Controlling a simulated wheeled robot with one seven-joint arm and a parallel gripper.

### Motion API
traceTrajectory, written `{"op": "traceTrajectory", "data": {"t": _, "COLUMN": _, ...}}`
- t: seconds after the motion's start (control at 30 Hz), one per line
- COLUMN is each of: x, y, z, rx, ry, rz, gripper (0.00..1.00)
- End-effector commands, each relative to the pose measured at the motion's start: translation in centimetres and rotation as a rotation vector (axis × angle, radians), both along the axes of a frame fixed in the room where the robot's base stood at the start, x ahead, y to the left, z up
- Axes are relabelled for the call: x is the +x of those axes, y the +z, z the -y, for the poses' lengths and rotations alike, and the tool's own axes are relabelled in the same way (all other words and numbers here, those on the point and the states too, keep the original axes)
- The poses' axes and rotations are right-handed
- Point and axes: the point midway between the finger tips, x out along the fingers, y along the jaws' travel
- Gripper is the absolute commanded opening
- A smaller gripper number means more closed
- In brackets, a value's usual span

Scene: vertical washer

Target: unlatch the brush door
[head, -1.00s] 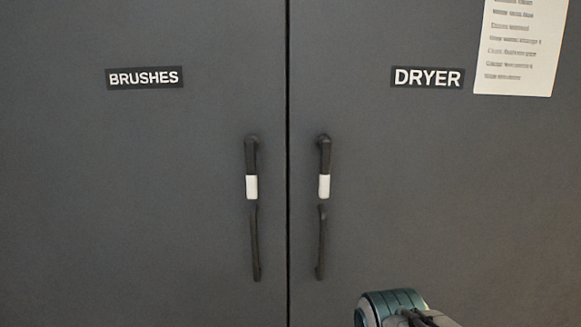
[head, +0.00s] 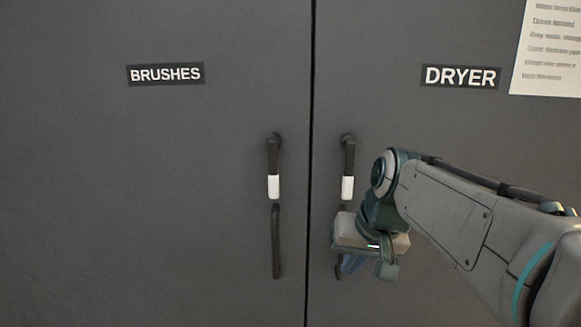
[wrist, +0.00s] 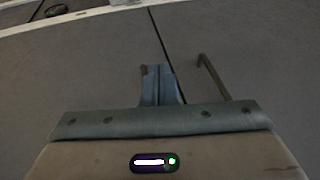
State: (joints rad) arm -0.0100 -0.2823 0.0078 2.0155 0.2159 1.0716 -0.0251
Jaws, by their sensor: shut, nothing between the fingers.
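The brush door (head: 170,180) is the dark grey left panel with the label BRUSHES (head: 166,74). It is flush with the dryer door at the seam. Its latch handle (head: 274,165) is dark with a white lower grip and hangs straight down. Below it is a dark vertical pull bar (head: 276,242). My gripper (head: 347,266) is to the right of the seam, in front of the dryer door's lower bar, which it mostly hides. In the wrist view my gripper (wrist: 159,85) has its fingers together, with nothing held. A dark bar (wrist: 212,76) stands to their right there.
The dryer door (head: 430,125) has a matching latch handle (head: 348,165), just left of my arm. A paper notice (head: 548,50) is at upper right. The area in front of the brush door is clear.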

Motion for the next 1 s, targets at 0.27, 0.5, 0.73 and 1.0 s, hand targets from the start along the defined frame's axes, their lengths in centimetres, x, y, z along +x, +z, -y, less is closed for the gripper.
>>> {"op": "traceTrajectory", "data": {"t": 0.27, "x": 7.8, "y": 12.5, "z": -4.1, "rx": 0.168, "ry": 0.074, "rz": 0.077, "gripper": 0.0}}
{"op": "traceTrajectory", "data": {"t": 0.5, "x": 10.4, "y": 17.4, "z": -6.0, "rx": 0.24, "ry": 0.127, "rz": 0.115, "gripper": 0.0}}
{"op": "traceTrajectory", "data": {"t": 0.73, "x": 10.7, "y": 17.9, "z": -6.2, "rx": 0.251, "ry": 0.135, "rz": 0.121, "gripper": 0.0}}
{"op": "traceTrajectory", "data": {"t": 1.0, "x": 10.8, "y": 17.5, "z": -6.4, "rx": 0.25, "ry": 0.134, "rz": 0.119, "gripper": 0.0}}
